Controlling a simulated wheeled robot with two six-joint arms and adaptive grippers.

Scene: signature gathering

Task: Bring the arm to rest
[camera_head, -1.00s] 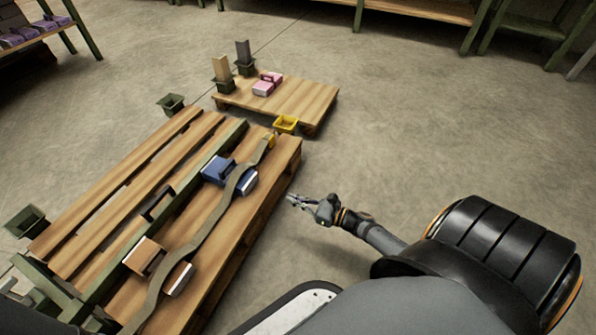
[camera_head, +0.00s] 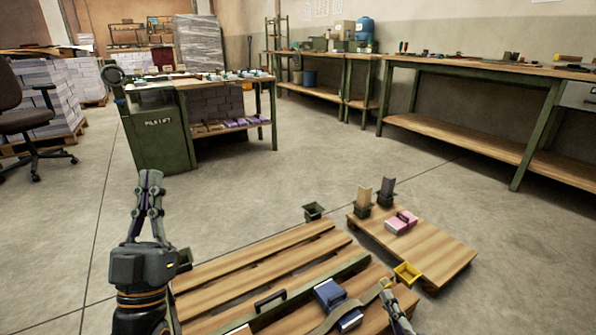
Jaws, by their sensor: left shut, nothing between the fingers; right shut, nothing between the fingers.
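My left gripper (camera_head: 151,178) stands upright at the lower left of the head view. Its fingers are together and empty, raised in front of the open floor and apart from any object. My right gripper (camera_head: 391,298) shows only in part at the bottom edge, right of the blue block, with its fingers shut and nothing held. The rest of the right arm is out of view.
Green workbenches (camera_head: 160,128) stand behind. Floor between is clear.

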